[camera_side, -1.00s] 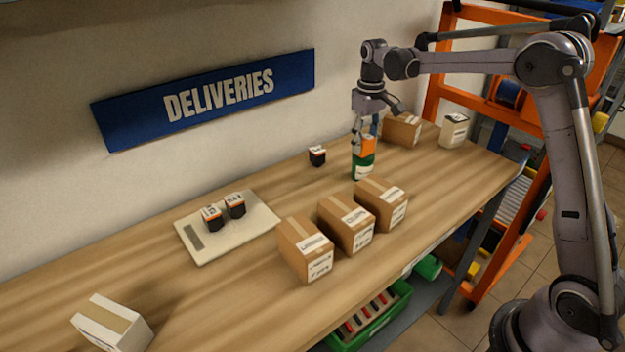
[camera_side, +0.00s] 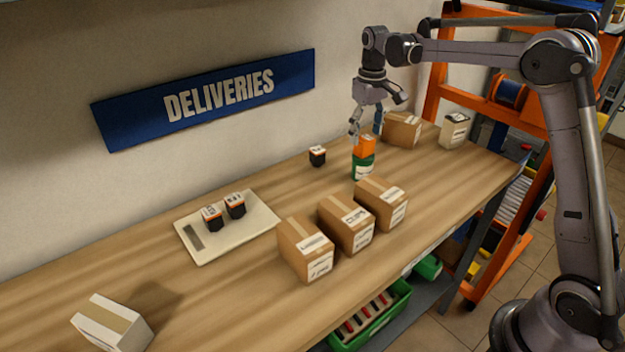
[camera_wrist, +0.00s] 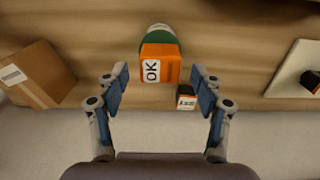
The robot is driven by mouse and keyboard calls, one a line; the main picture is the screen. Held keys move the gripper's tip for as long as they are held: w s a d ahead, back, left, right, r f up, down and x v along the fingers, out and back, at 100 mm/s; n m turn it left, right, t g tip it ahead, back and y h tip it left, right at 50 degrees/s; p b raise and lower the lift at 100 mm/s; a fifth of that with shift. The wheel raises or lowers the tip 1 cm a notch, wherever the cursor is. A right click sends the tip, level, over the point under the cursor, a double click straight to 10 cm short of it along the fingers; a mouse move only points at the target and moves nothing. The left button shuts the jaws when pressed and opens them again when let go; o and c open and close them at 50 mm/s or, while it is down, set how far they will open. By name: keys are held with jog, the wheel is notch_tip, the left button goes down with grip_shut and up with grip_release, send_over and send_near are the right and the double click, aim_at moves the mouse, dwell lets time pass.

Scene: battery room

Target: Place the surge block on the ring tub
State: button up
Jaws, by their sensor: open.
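An orange block (camera_side: 365,146) with a white "OK" label sits on top of a green tub (camera_side: 363,167) with a white band. In the wrist view the orange block (camera_wrist: 161,65) covers part of the green tub (camera_wrist: 160,36). My gripper (camera_side: 367,134) is just above the block with its fingers spread. In the wrist view the open fingers of my gripper (camera_wrist: 160,88) stand to either side of the block, with gaps on both sides. Nothing is between the fingertips in their grip.
A small dark block (camera_side: 317,156) stands left of the tub. A pale tray (camera_side: 187,235) holds two similar blocks. Several cardboard boxes (camera_side: 347,224) stand in front, another box (camera_side: 402,130) and a white container (camera_side: 454,131) behind right. The table between tray and white box (camera_side: 113,322) is clear.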

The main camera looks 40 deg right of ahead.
aim_at(365, 138)
notch_tip(365, 138, up, 9)
jog(key=s+a+r+t, duration=0.2)
jog(key=s+a, duration=0.3)
jog(key=s, duration=0.2)
jog(key=s+a+f+t, duration=0.2)
jog(key=s+f, duration=0.3)
jog(key=s, duration=0.3)
jog(key=s+a+f+t, duration=0.3)
jog(key=s+a+f, duration=0.2)
jog(key=s, duration=0.4)
jog(key=shift+f, duration=0.3)
